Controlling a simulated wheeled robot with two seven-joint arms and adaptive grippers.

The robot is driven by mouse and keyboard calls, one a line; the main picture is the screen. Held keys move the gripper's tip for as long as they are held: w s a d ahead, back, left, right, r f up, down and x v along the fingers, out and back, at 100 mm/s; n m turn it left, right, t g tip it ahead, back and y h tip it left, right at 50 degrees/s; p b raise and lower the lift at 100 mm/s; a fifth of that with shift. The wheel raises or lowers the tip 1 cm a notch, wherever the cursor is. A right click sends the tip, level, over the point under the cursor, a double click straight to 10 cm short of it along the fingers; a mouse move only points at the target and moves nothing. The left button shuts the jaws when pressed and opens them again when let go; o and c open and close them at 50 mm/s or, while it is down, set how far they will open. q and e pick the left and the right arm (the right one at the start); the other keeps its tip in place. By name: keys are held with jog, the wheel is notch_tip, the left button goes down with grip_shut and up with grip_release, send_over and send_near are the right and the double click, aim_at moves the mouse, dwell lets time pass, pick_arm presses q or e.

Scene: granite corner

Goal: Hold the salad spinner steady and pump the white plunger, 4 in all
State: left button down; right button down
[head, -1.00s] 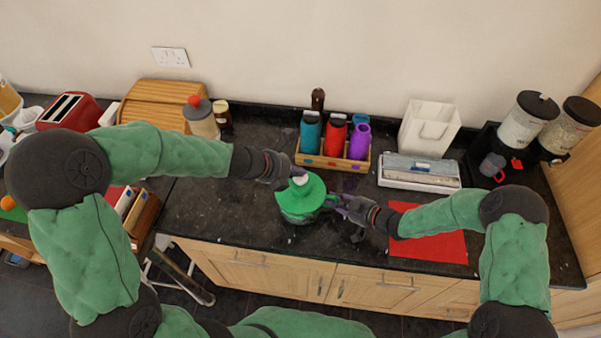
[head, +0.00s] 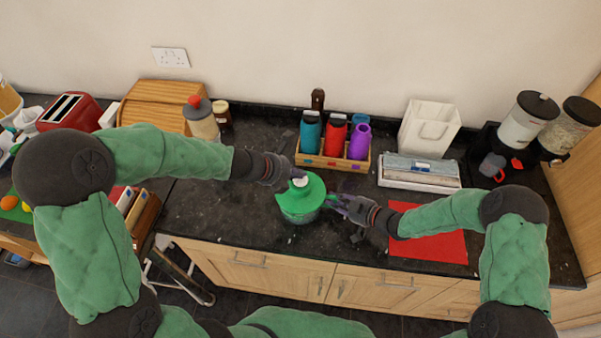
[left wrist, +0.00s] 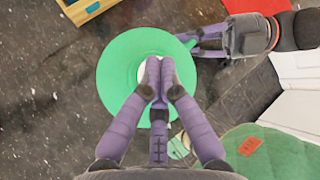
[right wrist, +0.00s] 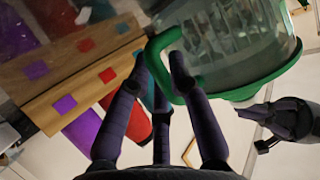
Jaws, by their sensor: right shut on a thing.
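The salad spinner has a round green lid (head: 311,190) and a clear bowl, and stands upright on the dark counter. Its white plunger (head: 300,181) is at the lid's centre. In the left wrist view the plunger is mostly hidden behind my left gripper (left wrist: 157,80), whose fingertips are closed together over it. I cannot tell whether they touch it. My right gripper (right wrist: 163,62) is shut on the spinner's green side handle (right wrist: 157,45), at the right of the bowl in the head view.
A wooden crate with several coloured bottles (head: 335,162) stands just behind the spinner. A red mat (head: 430,245) lies to the right. A white-and-grey box (head: 420,172) is behind the mat. The counter's front edge is close to the spinner; bare counter lies to its left.

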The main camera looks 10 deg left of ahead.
dwell(0.4)
pick_arm(q)
jog(key=shift+r, duration=1.75)
jog(key=shift+r, duration=0.15)
notch_tip(320, 180, up, 5)
jog(key=shift+f, duration=0.1)
dwell(0.6)
pick_arm(e)
jog(key=c, duration=1.1)
grip_release()
jog(key=shift+o, duration=0.2)
